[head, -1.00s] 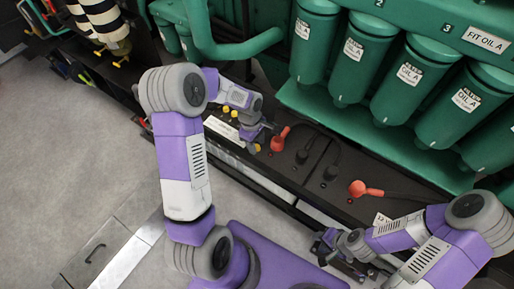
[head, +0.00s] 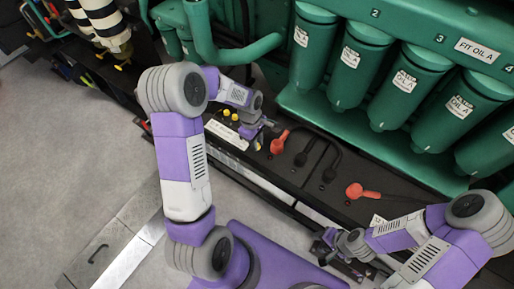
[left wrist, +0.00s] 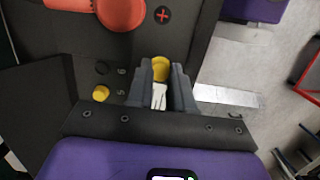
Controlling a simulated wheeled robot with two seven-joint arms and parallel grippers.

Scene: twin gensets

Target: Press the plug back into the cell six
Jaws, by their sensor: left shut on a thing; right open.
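My left gripper (left wrist: 163,84) is shut on a yellow plug (left wrist: 160,68), which sits between its fingertips in the left wrist view. To its left is a dark open hole (left wrist: 101,68) beside the number 6 on the black battery top (left wrist: 60,45). Another yellow plug (left wrist: 101,93) sits beside the number 5. The held plug is to the side of the open hole, apart from it. In the head view my left gripper (head: 264,136) is over the battery near several yellow plugs (head: 235,117); the held plug cannot be made out there. My right gripper (head: 338,250) is open and empty.
A red terminal cap (head: 279,142) is close to my left gripper; it also shows in the left wrist view (left wrist: 120,10). A second red cap (head: 355,190) lies further right. Black cables and green filters (head: 350,65) stand behind. Grey floor (head: 80,150) is clear at the left.

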